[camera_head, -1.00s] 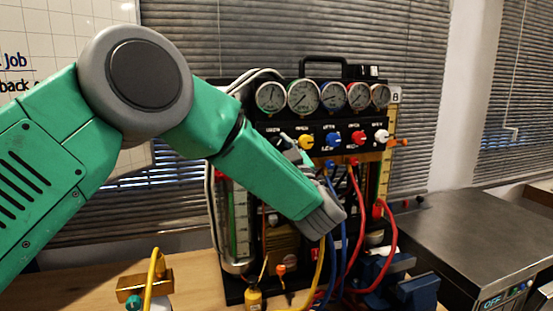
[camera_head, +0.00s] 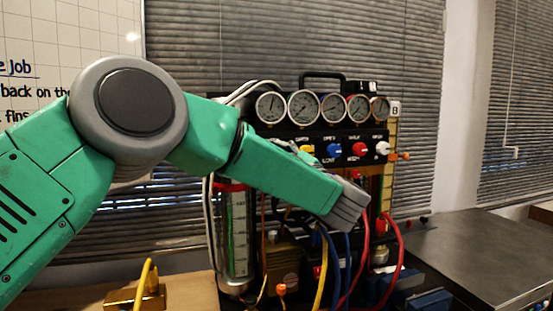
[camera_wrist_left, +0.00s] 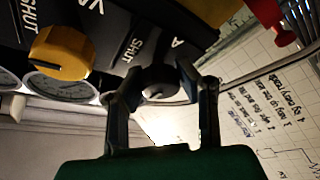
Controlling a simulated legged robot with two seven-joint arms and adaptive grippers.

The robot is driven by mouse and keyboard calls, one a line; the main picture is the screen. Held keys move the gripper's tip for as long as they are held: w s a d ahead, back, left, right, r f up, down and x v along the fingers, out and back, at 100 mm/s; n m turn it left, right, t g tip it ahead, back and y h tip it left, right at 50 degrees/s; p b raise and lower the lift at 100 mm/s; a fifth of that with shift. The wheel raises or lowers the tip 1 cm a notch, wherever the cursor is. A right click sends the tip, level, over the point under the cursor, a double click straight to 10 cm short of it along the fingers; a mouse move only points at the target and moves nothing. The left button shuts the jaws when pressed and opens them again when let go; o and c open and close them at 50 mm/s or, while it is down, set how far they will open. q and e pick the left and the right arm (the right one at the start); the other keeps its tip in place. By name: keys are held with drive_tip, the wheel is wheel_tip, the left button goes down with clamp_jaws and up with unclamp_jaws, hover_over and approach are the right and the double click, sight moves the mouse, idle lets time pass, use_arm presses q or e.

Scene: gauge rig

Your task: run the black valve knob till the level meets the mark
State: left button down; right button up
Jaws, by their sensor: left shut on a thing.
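The black valve knob (camera_wrist_left: 158,82) is in the left wrist view, on a dark panel marked SHUT and A. My left gripper (camera_wrist_left: 160,88) has one finger on each side of it and is shut on it. In the head view my green forearm covers the knob and most of this gripper. A clear tube (camera_head: 238,235) with a green-edged scale and a red band near its top stands at the rig's left. Its level and mark are too small to read surely. My right gripper is not in view.
A yellow knob (camera_wrist_left: 62,52) sits close beside the black one. Blue (camera_head: 334,150), red (camera_head: 360,149) and white (camera_head: 382,148) knobs line the panel under several round gauges (camera_head: 303,106). Yellow, blue and red hoses hang in front. A metal-topped unit (camera_head: 470,250) stands at right.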

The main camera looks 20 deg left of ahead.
use_arm(q)
drive_tip(key=shift+f, duration=0.35)
drive_tip(key=c, duration=1.2)
unclamp_jaws()
drive_tip(key=shift+o, duration=0.2)
drive_tip(key=shift+w+r, duration=0.1)
drive_tip(key=shift+w, duration=0.05)
drive_tip(key=shift+d+r, duration=0.1)
drive_tip(key=v, duration=1.2)
